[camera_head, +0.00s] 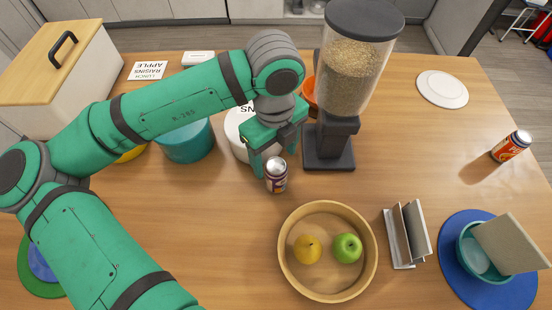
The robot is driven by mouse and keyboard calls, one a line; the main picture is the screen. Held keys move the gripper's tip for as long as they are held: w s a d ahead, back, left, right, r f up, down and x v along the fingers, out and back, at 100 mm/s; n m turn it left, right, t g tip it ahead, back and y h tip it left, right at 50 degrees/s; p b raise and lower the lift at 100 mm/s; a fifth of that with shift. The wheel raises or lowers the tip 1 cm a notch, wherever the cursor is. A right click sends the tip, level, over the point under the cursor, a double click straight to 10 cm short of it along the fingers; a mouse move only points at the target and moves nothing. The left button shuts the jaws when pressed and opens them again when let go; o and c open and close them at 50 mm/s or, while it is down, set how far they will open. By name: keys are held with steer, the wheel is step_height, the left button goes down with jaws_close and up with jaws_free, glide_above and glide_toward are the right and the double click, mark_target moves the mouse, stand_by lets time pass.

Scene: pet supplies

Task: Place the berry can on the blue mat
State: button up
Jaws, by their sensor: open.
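A small can (277,182) with a silver top and a dark purple-blue and orange label stands upright on the table. Its label is too small to read, so I cannot confirm it is the berry can. My gripper (276,156) is open, fingers pointing down, right at this can; I cannot tell whether they touch it. Another can (511,147), orange-red with a partly readable label, stands at the far right. A round blue mat (455,278) lies at the lower right, with a teal bowl (465,262) on it. A smaller blue disc (42,262) on a green mat is partly behind my arm.
A dispenser (331,143) stands just right of my gripper, with an orange bowl behind it. A white canister (238,138) and a teal container (187,145) stand left. A tan board leans over the teal bowl.

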mark_target(275, 164)
step_height(275, 164, down, 5)
steer(key=shift+w+r, duration=0.1)
steer(key=shift+r, duration=0.1)
steer(key=shift+d+f, duration=0.1)
steer(key=shift+f, duration=2.85)
steer(key=c, duration=1.5)
steer(key=shift+c, duration=0.2)
steer(key=shift+r, duration=0.1)
